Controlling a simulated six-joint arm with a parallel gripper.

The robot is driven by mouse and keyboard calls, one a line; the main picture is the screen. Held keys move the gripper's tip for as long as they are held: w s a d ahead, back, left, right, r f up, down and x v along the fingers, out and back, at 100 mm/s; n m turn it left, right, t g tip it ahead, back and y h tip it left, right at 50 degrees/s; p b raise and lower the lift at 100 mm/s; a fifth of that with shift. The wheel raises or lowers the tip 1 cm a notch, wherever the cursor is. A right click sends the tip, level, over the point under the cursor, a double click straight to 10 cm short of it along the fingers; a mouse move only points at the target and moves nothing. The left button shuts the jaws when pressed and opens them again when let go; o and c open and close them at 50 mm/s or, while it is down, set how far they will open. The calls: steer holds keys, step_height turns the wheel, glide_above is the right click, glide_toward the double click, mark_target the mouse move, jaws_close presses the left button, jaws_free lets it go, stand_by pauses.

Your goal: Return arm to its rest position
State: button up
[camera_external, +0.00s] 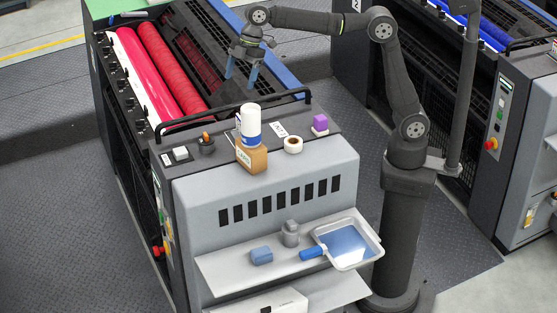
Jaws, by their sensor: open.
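My gripper (242,74) hangs above the ink unit (265,185), near the right end of its red rollers (172,70). Its two blue-grey fingers point down and stand apart, with nothing visible between them. My arm reaches left from its column at the right, with its upper link raised and its forearm roughly level. The fingers appear in front of the dark grille beside the rollers; their exact height above it cannot be told.
A tray (372,240) sits on the front shelf. Another unit (520,130) stands right.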

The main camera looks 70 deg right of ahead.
steer(key=w+a+f+m, duration=0.1)
steer(key=w+a+f, duration=0.55)
steer(key=w, duration=0.25)
steer(key=s+a+f, duration=0.1)
steer(key=a+f, duration=0.5)
steer(key=a, duration=0.2)
steer(key=shift+a+t, duration=0.3)
steer(key=shift+t, duration=0.1)
